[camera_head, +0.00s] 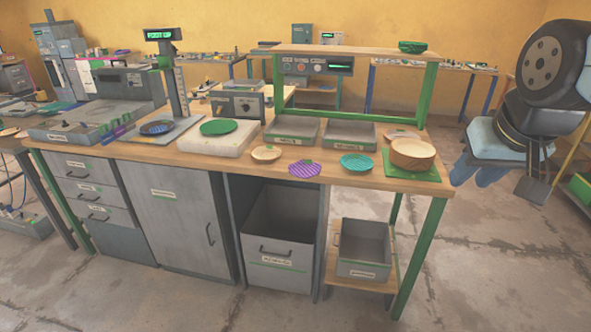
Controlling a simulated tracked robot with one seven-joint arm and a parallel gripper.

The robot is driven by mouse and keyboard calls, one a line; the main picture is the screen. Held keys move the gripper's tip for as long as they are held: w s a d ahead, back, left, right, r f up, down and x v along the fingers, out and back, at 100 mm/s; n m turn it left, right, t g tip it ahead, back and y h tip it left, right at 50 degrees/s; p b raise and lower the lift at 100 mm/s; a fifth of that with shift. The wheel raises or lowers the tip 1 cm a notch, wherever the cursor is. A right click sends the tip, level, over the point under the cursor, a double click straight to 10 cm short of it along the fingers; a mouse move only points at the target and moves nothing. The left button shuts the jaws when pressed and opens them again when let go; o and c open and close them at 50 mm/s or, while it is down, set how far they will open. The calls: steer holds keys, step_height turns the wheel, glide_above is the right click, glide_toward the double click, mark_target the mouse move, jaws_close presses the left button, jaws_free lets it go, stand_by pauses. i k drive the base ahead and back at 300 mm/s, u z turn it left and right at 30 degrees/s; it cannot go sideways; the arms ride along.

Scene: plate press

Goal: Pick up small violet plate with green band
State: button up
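A small violet plate (303,170) lies flat near the front edge of the workbench, with pale stripes and a small green patch near its back rim. I cannot make out whether the green is a full band. A pale wooden plate (266,153) lies to its left and a teal plate (357,163) to its right, both apart from it. My gripper (508,178) hangs at the far right, beyond the bench's right end and well away from the plate. Its fingertips are small and partly hidden, so I cannot tell its opening. I see nothing held.
A wooden bowl (412,153) stands on a green mat (440,174) at the bench's right corner. Grey trays (291,139) sit behind the plates, under a green-posted shelf (350,51). A green plate (218,127) lies on a pale block.

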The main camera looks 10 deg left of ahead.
mark_target(305, 168)
steer(key=u, duration=0.05)
steer(key=i, duration=0.95)
steer(key=z, duration=0.1)
